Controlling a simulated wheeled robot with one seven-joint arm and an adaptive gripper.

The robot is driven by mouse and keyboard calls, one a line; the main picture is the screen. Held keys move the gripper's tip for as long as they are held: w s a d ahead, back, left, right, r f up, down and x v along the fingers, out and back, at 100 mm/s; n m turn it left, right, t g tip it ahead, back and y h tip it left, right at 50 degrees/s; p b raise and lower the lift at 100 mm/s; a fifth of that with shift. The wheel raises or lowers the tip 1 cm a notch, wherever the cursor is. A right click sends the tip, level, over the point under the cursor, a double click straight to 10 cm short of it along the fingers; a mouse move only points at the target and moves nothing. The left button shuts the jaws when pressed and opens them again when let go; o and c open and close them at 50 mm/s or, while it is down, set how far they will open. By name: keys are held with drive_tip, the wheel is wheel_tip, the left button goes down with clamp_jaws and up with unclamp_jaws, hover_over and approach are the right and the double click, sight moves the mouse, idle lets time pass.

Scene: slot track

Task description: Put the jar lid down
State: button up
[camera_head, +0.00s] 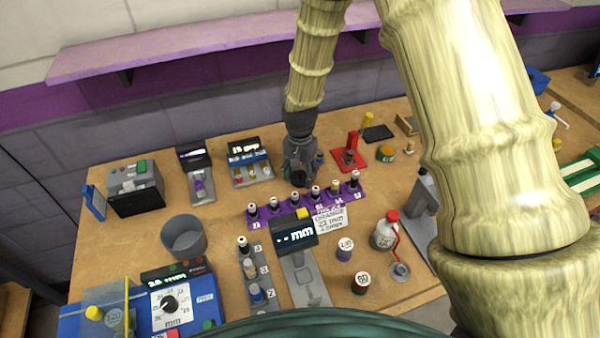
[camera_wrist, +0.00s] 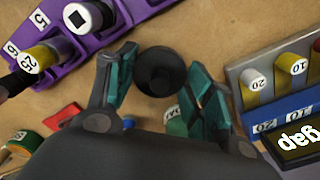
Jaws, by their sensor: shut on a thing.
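The jar lid (camera_wrist: 160,72) is a dark round disc with a raised knob, seen between the fingers in the wrist view. My gripper (camera_wrist: 166,76) is shut on it, with a teal-padded finger at each side. In the head view my gripper (camera_head: 299,176) points down over the back middle of the wooden table, behind the purple rack; the dark lid is small there. Bare wood shows around the lid in the wrist view. I cannot tell how high the lid is above the table.
The purple rack (camera_head: 303,208) with several capped vials stands in front of my gripper. A "gap" display station (camera_head: 250,165) is to the left, a red stand (camera_head: 348,157) to the right.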

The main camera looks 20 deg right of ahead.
sight(300, 173)
drive_tip(key=shift+f, duration=0.1)
drive_tip(key=o, duration=0.8)
drive_tip(key=shift+r+b, duration=1.45)
drive_tip(key=shift+r, duration=4.7)
